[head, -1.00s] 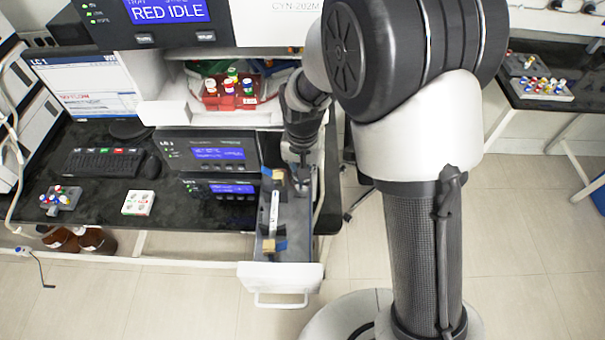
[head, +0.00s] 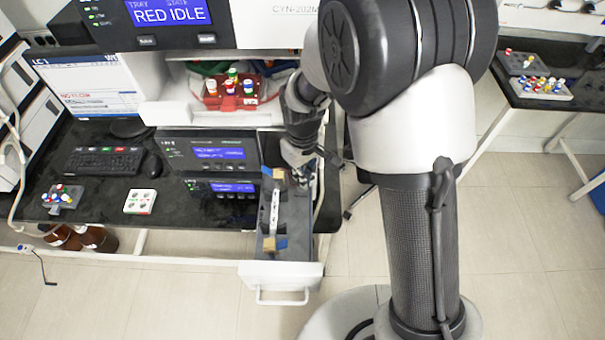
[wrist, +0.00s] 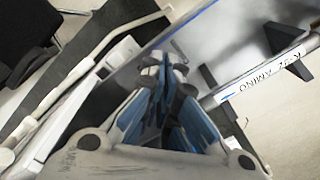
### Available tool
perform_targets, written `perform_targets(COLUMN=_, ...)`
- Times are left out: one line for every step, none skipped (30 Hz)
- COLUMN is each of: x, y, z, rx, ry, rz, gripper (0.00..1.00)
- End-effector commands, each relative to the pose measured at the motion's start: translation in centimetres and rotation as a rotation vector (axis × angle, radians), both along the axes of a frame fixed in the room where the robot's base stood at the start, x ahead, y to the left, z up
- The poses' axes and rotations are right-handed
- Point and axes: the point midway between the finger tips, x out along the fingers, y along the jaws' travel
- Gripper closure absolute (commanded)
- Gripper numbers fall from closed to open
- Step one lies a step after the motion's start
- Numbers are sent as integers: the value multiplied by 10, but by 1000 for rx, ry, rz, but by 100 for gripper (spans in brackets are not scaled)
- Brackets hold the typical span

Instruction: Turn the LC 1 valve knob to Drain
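The LC 1 unit (head: 205,150) is a dark box with a lit blue display, under the white shelf. I cannot make out a valve knob on it or elsewhere in these views. My gripper (head: 302,172) is over the back right part of the pulled-out drawer (head: 280,268), and my arm partly covers it. In the wrist view its blue-padded fingers (wrist: 165,62) point along the drawer wall with their tips close together. Whether they are fully shut or touching anything is unclear.
A white column (head: 274,210) with a handwritten label lies in clips in the drawer. A red vial rack (head: 230,100) stands on the shelf above. A white square block (head: 139,202), a keyboard (head: 103,162) and a small vial rack (head: 63,198) are on the black bench.

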Motion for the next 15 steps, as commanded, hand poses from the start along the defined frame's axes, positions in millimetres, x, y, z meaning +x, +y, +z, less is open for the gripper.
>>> perform_targets(x=3, y=1, z=3, rx=2, ry=-8, rz=24, gripper=100)
perform_targets(x=3, y=1, z=3, rx=2, ry=-8, rz=37, gripper=100)
perform_targets(x=3, y=1, z=3, rx=3, ry=-8, rz=54, gripper=100)
perform_targets(x=3, y=1, z=3, rx=3, ry=-8, rz=64, gripper=100)
perform_targets(x=3, y=1, z=3, rx=3, ry=-8, rz=74, gripper=100)
perform_targets(x=3, y=1, z=3, rx=3, ry=-8, rz=86, gripper=100)
perform_targets(x=3, y=1, z=3, rx=3, ry=-8, rz=93, gripper=100)
perform_targets(x=3, y=1, z=3, rx=2, ry=-9, rz=100, gripper=100)
perform_targets(x=3, y=1, z=3, rx=2, ry=-10, rz=107, gripper=100)
perform_targets(x=3, y=1, z=3, rx=2, ry=-10, rz=112, gripper=100)
perform_targets(x=3, y=1, z=3, rx=2, ry=-10, rz=116, gripper=100)
perform_targets(x=3, y=1, z=3, rx=2, ry=-10, rz=120, gripper=100)
perform_targets(x=3, y=1, z=3, rx=2, ry=-10, rz=122, gripper=100)
perform_targets(x=3, y=1, z=3, rx=2, ry=-10, rz=123, gripper=100)
perform_targets(x=3, y=1, z=3, rx=2, ry=-10, rz=125, gripper=100)
